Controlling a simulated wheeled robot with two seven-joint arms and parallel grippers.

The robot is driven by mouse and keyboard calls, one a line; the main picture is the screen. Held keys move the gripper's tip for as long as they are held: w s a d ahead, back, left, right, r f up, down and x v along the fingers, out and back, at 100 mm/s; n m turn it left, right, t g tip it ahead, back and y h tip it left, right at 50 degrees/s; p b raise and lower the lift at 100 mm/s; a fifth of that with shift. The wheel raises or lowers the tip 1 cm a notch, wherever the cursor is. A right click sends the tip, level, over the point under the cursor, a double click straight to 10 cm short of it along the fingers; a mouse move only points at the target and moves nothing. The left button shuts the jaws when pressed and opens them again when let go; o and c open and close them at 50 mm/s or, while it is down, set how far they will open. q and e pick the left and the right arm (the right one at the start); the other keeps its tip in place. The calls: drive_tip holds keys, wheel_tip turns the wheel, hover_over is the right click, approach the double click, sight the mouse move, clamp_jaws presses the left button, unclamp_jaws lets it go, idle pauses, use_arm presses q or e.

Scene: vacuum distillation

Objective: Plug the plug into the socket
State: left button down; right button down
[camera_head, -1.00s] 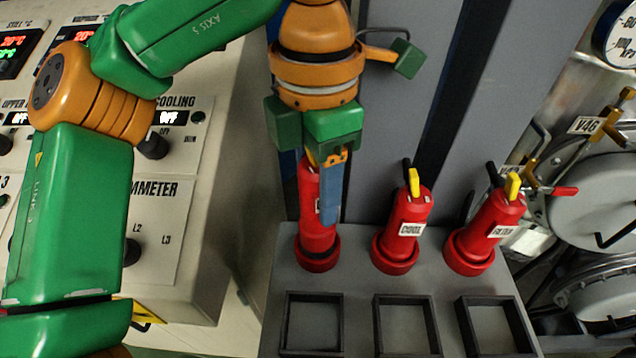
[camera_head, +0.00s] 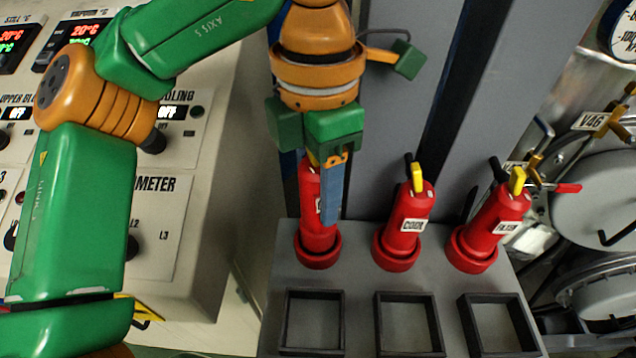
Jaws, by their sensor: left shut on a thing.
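Three red plugs stand upright in red ring-shaped bases on a grey stand. The left plug (camera_head: 310,212) is partly hidden behind my left gripper (camera_head: 327,190), which comes down on it from above and is shut on its top. The middle plug (camera_head: 409,219) has a white label, a yellow handle and a black lever. The right plug (camera_head: 497,228) also has a white label and a yellow top. The label on the left plug is mostly covered by a gripper finger. My right gripper is not in view.
Three dark square frames (camera_head: 408,322) lie along the front of the grey stand (camera_head: 360,275). A control panel (camera_head: 160,235) with displays and knobs stands at left. Grey columns rise behind the plugs. Round metal vessels (camera_head: 600,200) with a V46 tag stand at right.

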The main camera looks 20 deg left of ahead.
sight(318, 208)
use_arm(q)
drive_tip(key=shift+f+b, duration=1.25)
drive_tip(key=shift+f, duration=0.25)
drive_tip(key=shift+c, duration=1.2)
unclamp_jaws()
wheel_tip(318, 208, up, 7)
drive_tip(key=p, duration=0.2)
drive_tip(key=shift+f+p, duration=0.15)
drive_tip(key=shift+p, duration=0.2)
drive_tip(key=shift+s+r, duration=0.1)
drive_tip(key=shift+r, duration=0.15)
drive_tip(key=shift+f, duration=0.1)
